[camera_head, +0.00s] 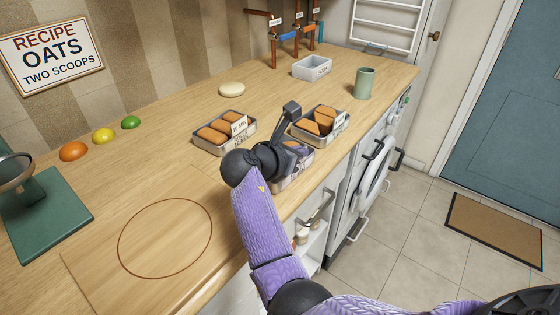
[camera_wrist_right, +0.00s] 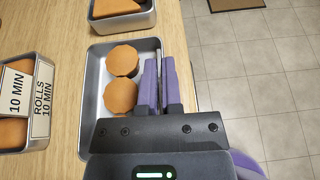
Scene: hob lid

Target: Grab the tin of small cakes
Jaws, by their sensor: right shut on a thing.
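The tin of small cakes (camera_head: 293,178) is a grey metal tin near the front edge of the wooden counter, partly hidden by my right arm in the head view. In the head view the right gripper (camera_head: 292,147) is over the tin. The tin appears to rest on the counter. My left gripper is not in view.
A tin of rolls (camera_head: 224,134) stands to the left and a tin of wedge-shaped bakes (camera_head: 320,124) behind. A grey box (camera_head: 312,68), a green cup (camera_head: 364,83) and a pale round thing (camera_head: 231,89) are farther back. The counter's left front is clear around a marked circle (camera_head: 165,238).

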